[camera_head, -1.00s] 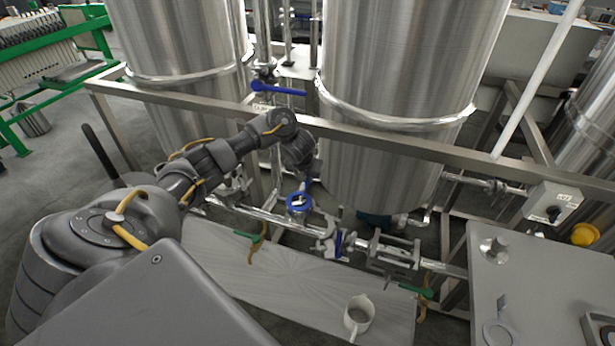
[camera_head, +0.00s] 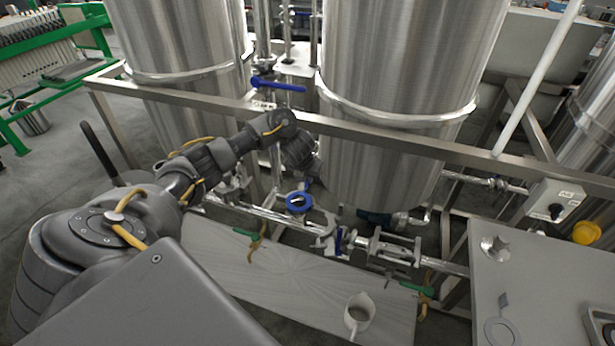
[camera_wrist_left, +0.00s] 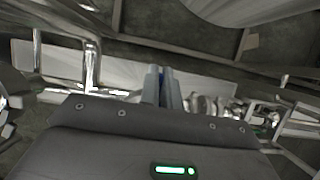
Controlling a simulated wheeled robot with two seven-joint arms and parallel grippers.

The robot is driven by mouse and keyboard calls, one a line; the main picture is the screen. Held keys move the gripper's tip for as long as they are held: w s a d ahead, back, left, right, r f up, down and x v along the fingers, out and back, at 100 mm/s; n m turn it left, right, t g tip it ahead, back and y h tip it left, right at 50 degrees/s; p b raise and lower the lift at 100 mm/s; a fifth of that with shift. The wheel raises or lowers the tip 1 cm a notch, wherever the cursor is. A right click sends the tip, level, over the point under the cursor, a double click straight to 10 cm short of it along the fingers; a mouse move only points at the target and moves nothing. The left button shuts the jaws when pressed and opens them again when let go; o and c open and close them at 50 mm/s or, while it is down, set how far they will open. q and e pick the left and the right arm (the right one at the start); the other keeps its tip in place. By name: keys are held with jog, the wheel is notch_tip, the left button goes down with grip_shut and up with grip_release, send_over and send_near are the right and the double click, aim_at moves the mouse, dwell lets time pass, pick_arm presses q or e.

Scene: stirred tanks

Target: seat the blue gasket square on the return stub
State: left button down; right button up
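The blue gasket (camera_head: 298,202) shows as a blue ring with a dark and pale middle, just below my left gripper (camera_head: 309,178) in the head view. In the left wrist view my left gripper (camera_wrist_left: 163,88) has its two fingers close together with a thin strip of blue between them, so it is shut on the gasket. The return stub cannot be made out clearly; the ring hides what is directly under it, and I cannot tell if they touch. My right gripper is not in view.
Two large steel tanks (camera_head: 400,60) stand behind a steel rail (camera_head: 400,148). A horizontal pipe run with clamps and valves (camera_head: 395,252) lies to the right of the gasket. A pale board (camera_head: 285,285) below carries a white jug (camera_head: 359,313). A grey cabinet (camera_head: 550,270) stands at right.

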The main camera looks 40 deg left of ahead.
aim_at(303, 192)
pick_arm(q)
jog(key=shift+f+b, duration=0.7)
jog(key=shift+f, duration=0.2)
jog(key=c, duration=1.5)
grip_release()
jog(key=shift+c, duration=0.2)
jog(key=shift+s+r, duration=0.1)
jog(key=shift+r, duration=0.4)
jog(key=p+v, duration=0.4)
jog(key=v, duration=0.6)
jog(key=shift+p, duration=0.35)
jog(key=shift+f, duration=0.15)
jog(key=shift+s, duration=0.1)
